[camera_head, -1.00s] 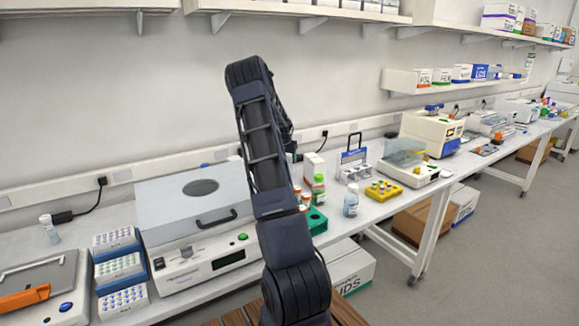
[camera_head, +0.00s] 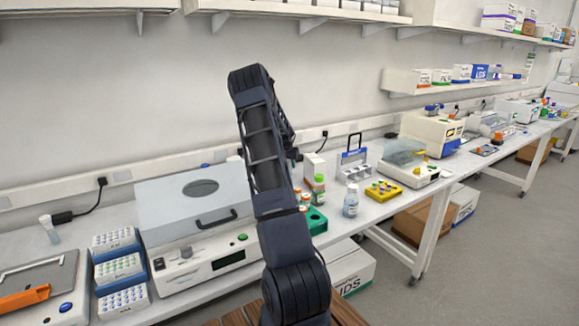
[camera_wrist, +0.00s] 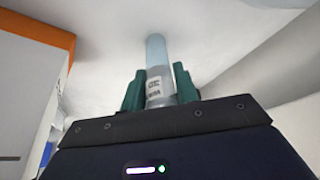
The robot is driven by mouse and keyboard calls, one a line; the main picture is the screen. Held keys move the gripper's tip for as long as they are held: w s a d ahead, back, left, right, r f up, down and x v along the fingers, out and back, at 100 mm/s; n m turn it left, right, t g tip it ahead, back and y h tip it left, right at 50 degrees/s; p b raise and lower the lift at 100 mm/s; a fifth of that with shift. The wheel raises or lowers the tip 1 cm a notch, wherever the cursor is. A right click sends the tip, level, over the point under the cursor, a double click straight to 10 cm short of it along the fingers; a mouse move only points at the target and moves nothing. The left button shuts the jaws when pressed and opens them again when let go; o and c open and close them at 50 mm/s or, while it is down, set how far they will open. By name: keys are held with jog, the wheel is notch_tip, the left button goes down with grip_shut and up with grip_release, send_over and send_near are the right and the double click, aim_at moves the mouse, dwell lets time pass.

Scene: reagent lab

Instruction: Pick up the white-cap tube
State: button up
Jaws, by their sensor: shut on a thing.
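My gripper (camera_wrist: 158,87) shows in the wrist view with its two green fingers shut on a clear, bluish tube (camera_wrist: 156,56). The tube stands up lengthwise between the fingers and has a small printed label. I cannot make out its cap. In the head view my own arm hides the gripper and the held tube. Another small tube with a pale cap (camera_head: 49,228) stands at the left of the bench, near the wall.
Racks of capped tubes (camera_head: 118,268) stand left of a grey-lidded instrument (camera_head: 165,212). A green rack (camera_head: 315,220), a clear bottle (camera_head: 351,200) and a yellow rack (camera_head: 383,191) stand right of my arm. A shelf (camera_head: 300,12) runs above.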

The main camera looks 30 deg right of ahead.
notch_tip(320, 180, up, 20)
dwell(0.6)
jog(key=shift+r, duration=0.1)
